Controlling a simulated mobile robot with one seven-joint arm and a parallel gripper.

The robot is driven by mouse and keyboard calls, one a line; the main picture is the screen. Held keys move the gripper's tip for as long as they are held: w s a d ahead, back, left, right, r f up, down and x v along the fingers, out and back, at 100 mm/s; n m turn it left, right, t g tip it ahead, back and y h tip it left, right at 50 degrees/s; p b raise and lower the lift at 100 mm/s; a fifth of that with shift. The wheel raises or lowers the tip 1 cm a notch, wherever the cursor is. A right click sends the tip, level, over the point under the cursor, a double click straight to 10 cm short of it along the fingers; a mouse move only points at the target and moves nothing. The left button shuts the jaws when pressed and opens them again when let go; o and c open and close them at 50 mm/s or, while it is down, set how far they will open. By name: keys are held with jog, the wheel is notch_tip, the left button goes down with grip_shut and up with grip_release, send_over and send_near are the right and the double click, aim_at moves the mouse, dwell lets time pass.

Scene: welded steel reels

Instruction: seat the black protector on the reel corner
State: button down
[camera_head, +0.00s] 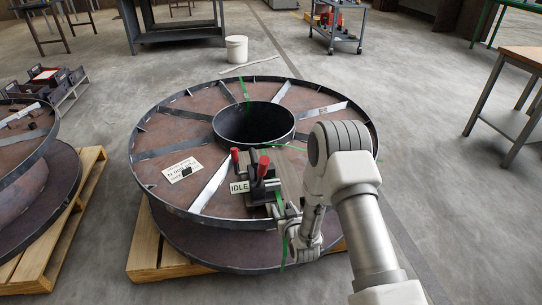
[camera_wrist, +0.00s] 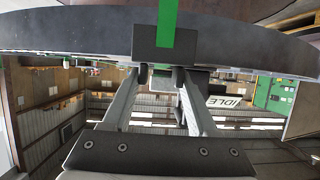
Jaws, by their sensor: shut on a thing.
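The black protector (camera_wrist: 150,48) is a dark block in the wrist view, at the rim of the steel reel (camera_wrist: 60,38). A green strap (camera_wrist: 167,14) crosses its front. My gripper (camera_wrist: 161,74) is shut on the protector from below, its two fingers meeting the block's lower edge. Whether the block is fully flush on the rim cannot be told. In the head view my gripper (camera_head: 284,214) is at the near rim of the reel (camera_head: 165,198), and the protector is not clearly distinguishable there.
A strapping tool with red handles (camera_head: 264,165) and an IDLE sign (camera_head: 239,187) sits on the reel close to my gripper. The reel rests on a wooden pallet (camera_head: 143,250).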

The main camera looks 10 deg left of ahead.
jog(key=shift+f, duration=0.1)
jog(key=shift+c, duration=0.5)
grip_release()
jog(key=shift+o, duration=0.5)
